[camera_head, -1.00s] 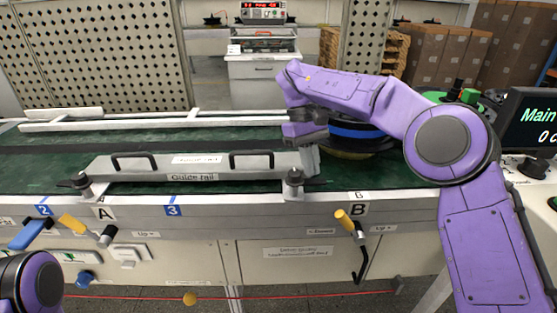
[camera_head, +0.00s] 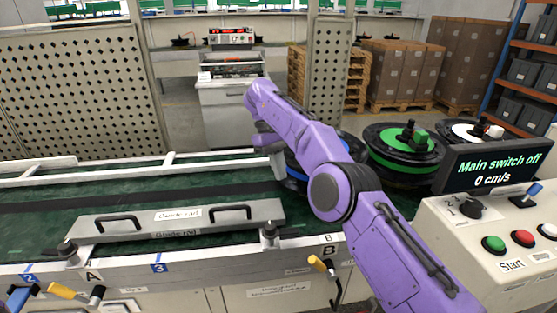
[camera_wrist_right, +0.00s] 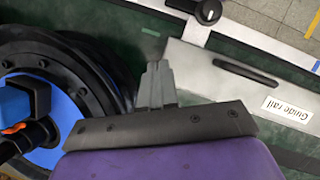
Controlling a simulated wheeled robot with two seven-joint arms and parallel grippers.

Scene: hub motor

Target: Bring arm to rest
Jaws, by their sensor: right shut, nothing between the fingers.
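My right arm (camera_head: 345,190) is purple and reaches from the lower right over the green conveyor belt (camera_head: 40,220). My right gripper (camera_head: 277,163) hangs above the belt near the right end of the guide rail (camera_head: 180,218). In the right wrist view the grey fingers (camera_wrist_right: 157,85) are together and empty. They are between a blue-centred hub motor (camera_wrist_right: 50,100) and the guide rail (camera_wrist_right: 240,75), apart from both as far as I can tell. In the head view the blue-ringed motor (camera_head: 296,172) is partly hidden behind my arm. My left gripper is not in view.
A green-topped motor (camera_head: 405,145) and a white-topped one (camera_head: 470,132) stand further right. The control panel (camera_head: 510,240) with Start button is at the right; its display (camera_head: 492,170) reads "Main switch off, 0 cm/s".

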